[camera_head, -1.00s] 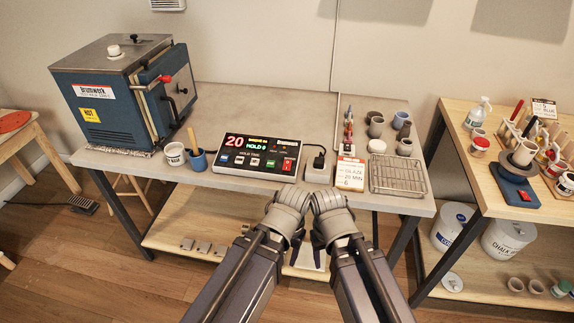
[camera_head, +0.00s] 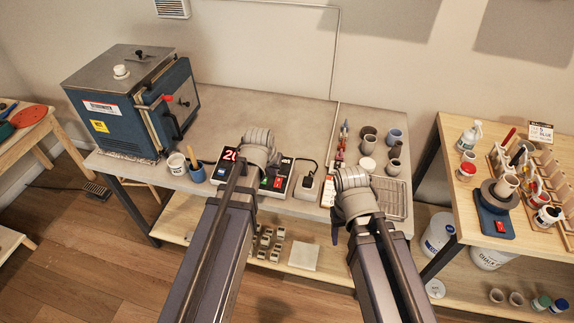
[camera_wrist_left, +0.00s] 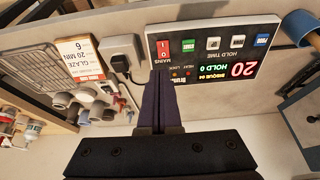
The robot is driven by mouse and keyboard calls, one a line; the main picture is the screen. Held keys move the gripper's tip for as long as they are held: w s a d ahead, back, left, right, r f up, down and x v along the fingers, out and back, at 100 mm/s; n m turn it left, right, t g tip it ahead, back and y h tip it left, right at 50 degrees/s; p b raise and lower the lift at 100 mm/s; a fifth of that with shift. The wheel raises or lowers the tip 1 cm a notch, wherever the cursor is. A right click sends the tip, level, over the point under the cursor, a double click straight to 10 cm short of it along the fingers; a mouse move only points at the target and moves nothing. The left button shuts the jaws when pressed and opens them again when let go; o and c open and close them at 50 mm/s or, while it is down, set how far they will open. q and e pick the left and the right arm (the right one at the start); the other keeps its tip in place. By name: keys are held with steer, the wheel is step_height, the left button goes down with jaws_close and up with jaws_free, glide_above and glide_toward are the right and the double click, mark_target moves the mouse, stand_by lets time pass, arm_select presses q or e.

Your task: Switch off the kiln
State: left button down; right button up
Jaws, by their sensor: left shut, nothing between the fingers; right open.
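The blue kiln (camera_head: 100,108) with a grey top stands on the left of the bench. Its black controller (camera_head: 221,172) lies flat near the front edge, partly hidden by my left arm. In the left wrist view the controller (camera_wrist_left: 205,65) appears upside down, its display reading 20 and HOLD 0. Its red MAINS switch (camera_wrist_left: 163,48) is just beyond the fingertips of my left gripper (camera_wrist_left: 160,90), which is shut and empty. I cannot tell whether they touch the controller. My right gripper (camera_head: 352,185) is open by the bench front, its fingers mostly hidden.
A power plug and socket (camera_head: 306,185) sit right of the controller. A wire rack (camera_head: 390,196) and several small pots (camera_head: 394,136) stand further right. A wooden table (camera_head: 455,200) is at right.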

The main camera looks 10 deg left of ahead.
mark_target(279, 180)
arm_select(q)
steer(key=shift+w+a+r, duration=0.3)
steer(key=shift+w+r, duration=0.3)
steer(key=shift+w, duration=0.05)
steer(key=b+x, duration=1.2)
steer(key=x, duration=0.2)
